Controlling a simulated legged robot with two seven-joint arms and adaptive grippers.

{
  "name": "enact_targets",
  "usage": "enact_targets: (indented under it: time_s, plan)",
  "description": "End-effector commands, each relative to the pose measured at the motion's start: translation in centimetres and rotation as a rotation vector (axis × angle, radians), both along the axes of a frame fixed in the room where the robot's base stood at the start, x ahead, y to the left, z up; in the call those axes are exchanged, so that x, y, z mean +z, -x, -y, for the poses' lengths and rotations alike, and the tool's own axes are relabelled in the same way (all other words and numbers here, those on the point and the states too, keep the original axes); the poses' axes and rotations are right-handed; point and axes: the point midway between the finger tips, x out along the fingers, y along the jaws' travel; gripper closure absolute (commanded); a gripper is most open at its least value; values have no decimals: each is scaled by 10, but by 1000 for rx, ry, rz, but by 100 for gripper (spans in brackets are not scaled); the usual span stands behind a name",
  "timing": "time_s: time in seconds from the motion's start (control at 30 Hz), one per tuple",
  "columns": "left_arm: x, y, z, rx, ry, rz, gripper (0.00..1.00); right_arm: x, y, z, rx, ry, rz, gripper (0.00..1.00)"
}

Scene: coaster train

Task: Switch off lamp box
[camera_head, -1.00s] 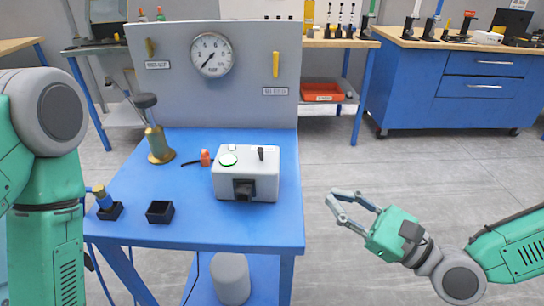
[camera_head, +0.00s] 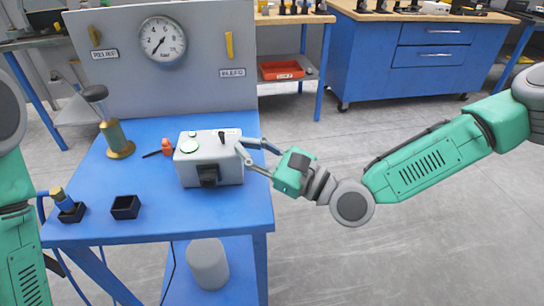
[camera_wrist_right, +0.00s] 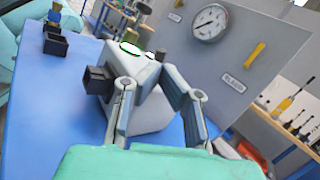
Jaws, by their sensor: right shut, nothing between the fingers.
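The lamp box (camera_head: 230,174) is a pale grey box on the blue table, with a green-rimmed round lamp (camera_head: 189,146), a small black toggle switch (camera_head: 222,137) on top and a black socket on its front. I cannot tell whether the lamp is lit. My right gripper (camera_head: 240,147) is shut and empty, its fingertips at the box's right top edge, just right of the toggle; contact is unclear. In the right wrist view the fingers (camera_wrist_right: 158,58) converge over the box (camera_wrist_right: 150,112) and partly hide it. My left gripper is out of view.
A grey panel with a gauge (camera_head: 162,39) stands behind the box. A brass plunger-like tool (camera_head: 117,140), an orange item (camera_head: 167,147) and two small black holders, one empty (camera_head: 125,207), are left of the box. Floor is clear right of the table (camera_head: 160,228).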

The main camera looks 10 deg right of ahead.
Motion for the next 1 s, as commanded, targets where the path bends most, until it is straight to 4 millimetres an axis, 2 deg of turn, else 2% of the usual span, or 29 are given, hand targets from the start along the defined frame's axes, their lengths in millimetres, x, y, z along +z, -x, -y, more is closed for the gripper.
enact_targets:
  time_s: [0.1,0.3,1.0]
  plan:
    - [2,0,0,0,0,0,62,3,-9,-12,1,0,1,100]
    - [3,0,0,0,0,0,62,5,-16,-21,0,1,1,100]
    - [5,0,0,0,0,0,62,8,-18,-21,0,-7,-58,100]
